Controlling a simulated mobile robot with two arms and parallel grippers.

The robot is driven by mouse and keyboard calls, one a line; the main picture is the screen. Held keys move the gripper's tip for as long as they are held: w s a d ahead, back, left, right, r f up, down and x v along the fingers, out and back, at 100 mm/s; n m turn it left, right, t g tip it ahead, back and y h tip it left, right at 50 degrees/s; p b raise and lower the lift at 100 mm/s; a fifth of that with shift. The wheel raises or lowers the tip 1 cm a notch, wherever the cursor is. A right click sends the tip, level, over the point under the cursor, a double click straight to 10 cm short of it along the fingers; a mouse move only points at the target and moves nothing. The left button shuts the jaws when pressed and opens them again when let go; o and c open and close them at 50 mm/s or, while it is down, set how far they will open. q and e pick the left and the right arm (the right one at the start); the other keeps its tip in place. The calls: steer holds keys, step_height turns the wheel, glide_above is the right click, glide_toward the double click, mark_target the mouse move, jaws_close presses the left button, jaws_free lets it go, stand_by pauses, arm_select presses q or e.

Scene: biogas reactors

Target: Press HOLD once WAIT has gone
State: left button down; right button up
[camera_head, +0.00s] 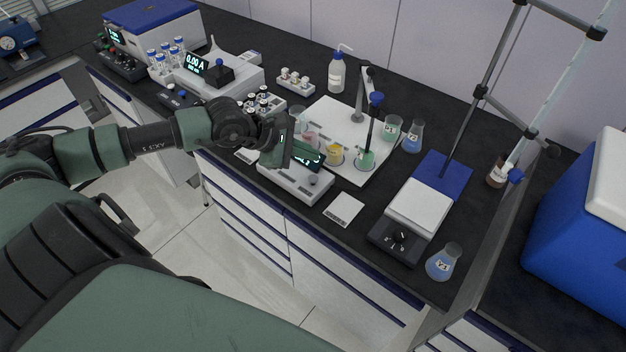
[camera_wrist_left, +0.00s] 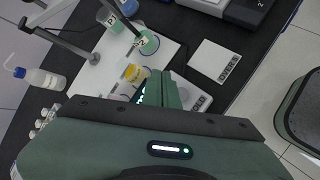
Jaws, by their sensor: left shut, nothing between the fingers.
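A white bench meter (camera_head: 292,183) stands near the front edge of the bench, with a dark, tilted display (camera_head: 312,160) that has teal characters. My left gripper (camera_head: 290,152) is over the meter and hides part of its display and top. In the left wrist view the gripper's fingers (camera_wrist_left: 168,90) are shut with nothing between them, above the meter's body (camera_wrist_left: 196,100). Only a strip of the display (camera_wrist_left: 140,93) shows beside them. I cannot read WAIT or HOLD in either view. Contact with a key cannot be told. My right gripper is not in view.
Beakers and an electrode stand (camera_head: 358,110) are on a white board (camera_head: 345,112) behind the meter. A white card (camera_head: 344,208) lies to its right, then a stirrer plate (camera_head: 420,207) and a flask (camera_head: 443,262). A vial rack (camera_head: 262,103) is behind left.

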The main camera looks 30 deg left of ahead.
arm_select(q)
steer(key=b, duration=0.3)
glide_above(310, 179)
step_height(310, 179, down, 4)
steer(key=shift+a+f, duration=0.1)
steer(key=shift+f, duration=0.55)
steer(key=shift+r, duration=0.1)
stand_by(1.1)
steer(key=shift+f+b, duration=0.5)
steer(key=shift+b, duration=0.35)
steer(key=shift+r, duration=0.1)
